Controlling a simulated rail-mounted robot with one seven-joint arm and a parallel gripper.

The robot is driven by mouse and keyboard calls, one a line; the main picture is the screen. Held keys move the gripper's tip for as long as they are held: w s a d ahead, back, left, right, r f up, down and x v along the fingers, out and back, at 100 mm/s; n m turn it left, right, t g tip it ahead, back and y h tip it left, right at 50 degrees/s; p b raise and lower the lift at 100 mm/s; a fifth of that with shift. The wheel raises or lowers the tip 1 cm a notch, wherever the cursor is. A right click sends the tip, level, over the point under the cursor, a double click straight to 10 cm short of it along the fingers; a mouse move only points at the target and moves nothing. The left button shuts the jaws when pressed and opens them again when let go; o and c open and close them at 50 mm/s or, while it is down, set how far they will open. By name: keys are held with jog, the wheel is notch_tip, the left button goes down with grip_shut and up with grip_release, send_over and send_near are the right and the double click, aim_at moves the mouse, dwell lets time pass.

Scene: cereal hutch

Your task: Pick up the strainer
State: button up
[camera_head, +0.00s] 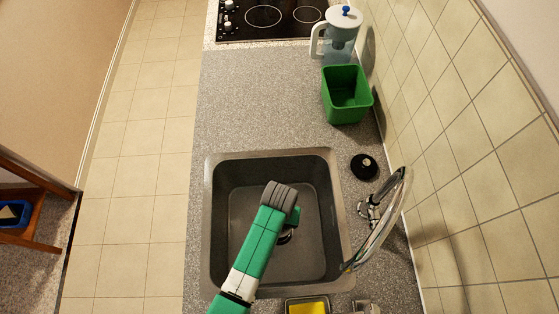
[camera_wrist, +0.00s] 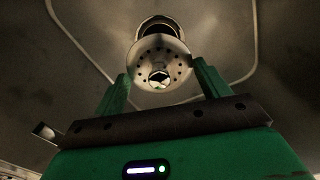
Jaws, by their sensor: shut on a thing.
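The strainer (camera_wrist: 152,68) is a round metal disc with a ring of small holes, seen in the wrist view. My gripper (camera_wrist: 163,75) has its two green fingers on either side of it and is shut on it. A dark round drain opening (camera_wrist: 160,24) with a metal rim shows just beyond the strainer. In the head view my gripper (camera_head: 292,224) reaches down into the sink. My arm hides most of the strainer there.
The dark sink (camera_head: 235,180) has walls around my gripper. A faucet (camera_head: 370,210), a black disc with a knob (camera_head: 364,167), a green bin (camera_head: 346,112) and a pitcher (camera_head: 340,45) stand along the right. A yellow sponge (camera_head: 308,307) is at the front. The counter (camera_head: 255,105) behind the sink is clear.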

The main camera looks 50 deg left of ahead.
notch_tip(320, 180, up, 13)
jog(key=p, duration=1.3)
jog(key=shift+p, duration=0.3)
